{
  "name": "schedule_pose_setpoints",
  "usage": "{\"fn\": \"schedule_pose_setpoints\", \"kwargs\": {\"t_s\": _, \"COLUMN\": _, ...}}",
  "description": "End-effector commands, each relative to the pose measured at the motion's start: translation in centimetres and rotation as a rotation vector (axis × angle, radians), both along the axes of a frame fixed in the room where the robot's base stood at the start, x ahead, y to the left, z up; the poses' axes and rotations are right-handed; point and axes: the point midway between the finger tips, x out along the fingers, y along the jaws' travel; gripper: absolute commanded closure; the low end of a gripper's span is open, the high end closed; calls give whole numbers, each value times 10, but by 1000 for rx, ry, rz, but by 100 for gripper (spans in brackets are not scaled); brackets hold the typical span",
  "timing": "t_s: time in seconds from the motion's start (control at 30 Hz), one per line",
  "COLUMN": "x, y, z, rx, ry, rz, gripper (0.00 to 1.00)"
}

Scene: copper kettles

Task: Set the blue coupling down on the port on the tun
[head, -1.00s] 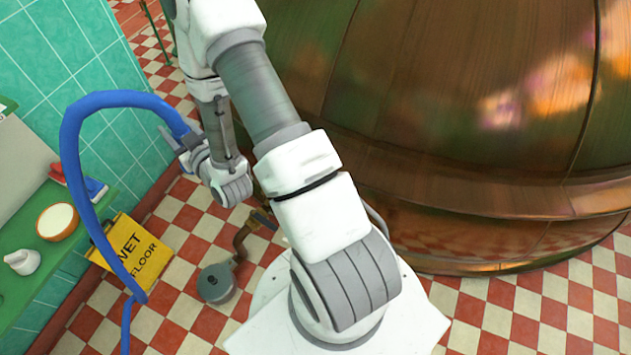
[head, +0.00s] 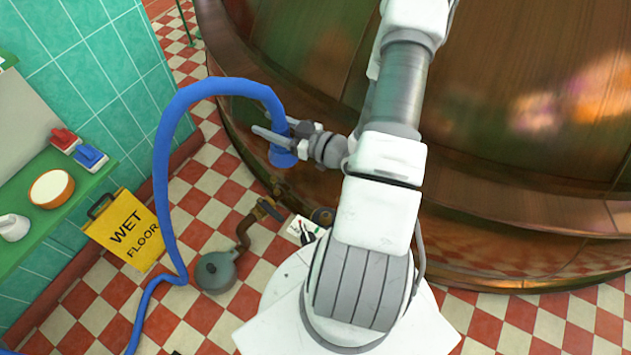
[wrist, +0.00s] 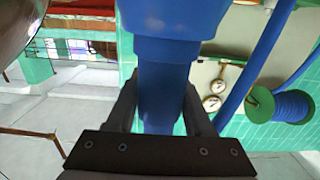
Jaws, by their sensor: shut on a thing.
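The blue coupling (head: 283,157) is on the end of a blue hose (head: 180,105). My gripper (head: 276,137) is shut on it, beside the lower left side of the copper tun (head: 480,130). In the wrist view the coupling (wrist: 165,85) stands between my two fingers. A gap seems to show between coupling and fitting.
A bent brass pipe with a grey round base (head: 215,271) stands on the checkered floor. A yellow wet floor sign (head: 126,232) leans at the left. A green shelf (head: 70,215) holds a bowl and red and blue blocks.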

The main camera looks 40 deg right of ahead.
Motion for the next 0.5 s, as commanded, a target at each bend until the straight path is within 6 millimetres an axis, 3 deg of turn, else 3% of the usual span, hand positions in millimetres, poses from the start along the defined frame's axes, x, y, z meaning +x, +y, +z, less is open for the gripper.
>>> {"fn": "schedule_pose_setpoints", "kwargs": {"t_s": 0.03, "x": -11, "y": -8, "z": -13, "rx": 0, "ry": -2, "rz": 12, "gripper": 97}}
{"fn": "schedule_pose_setpoints", "kwargs": {"t_s": 0.2, "x": -52, "y": -21, "z": -39, "rx": 1, "ry": -1, "rz": 89, "gripper": 97}}
{"fn": "schedule_pose_setpoints", "kwargs": {"t_s": 0.5, "x": -117, "y": -29, "z": -73, "rx": 2, "ry": -1, "rz": 202, "gripper": 97}}
